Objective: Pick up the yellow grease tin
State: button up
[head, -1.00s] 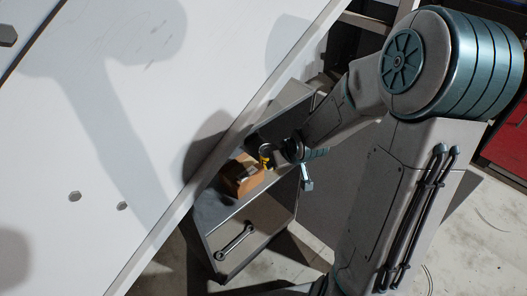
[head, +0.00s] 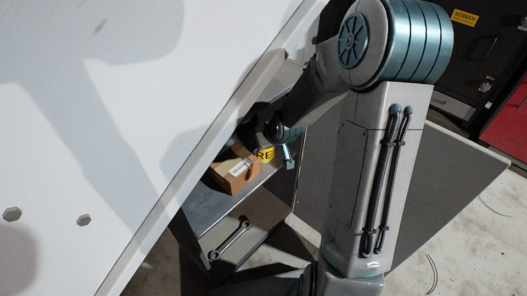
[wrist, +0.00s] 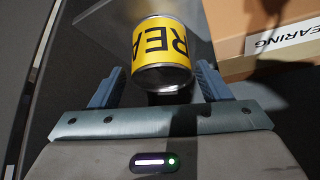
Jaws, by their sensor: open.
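The yellow grease tin (wrist: 163,42) has a yellow band with black letters, partly readable as "REA", and metal rims. In the wrist view it stands between the two blue fingers of my gripper (wrist: 158,72), with a visible gap at the left finger; the right finger is close to it. My gripper is open and holds nothing. In the head view the tin (head: 266,155) shows only in part beside the box, and my arm covers much of the area around it.
A cardboard box (head: 232,174) with a "BEARING" label (wrist: 285,35) stands right next to the tin, by the right finger. A wrench (head: 230,240) lies on the lower surface. A large white panel (head: 130,130) fills the left of the head view.

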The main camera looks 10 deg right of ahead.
jog(key=shift+b+x, duration=1.4)
jog(key=shift+x, duration=1.3)
jog(key=shift+a+r, duration=0.1)
jog(key=shift+r, duration=0.05)
jog(key=shift+c, duration=0.3)
jog(key=c, duration=0.9)
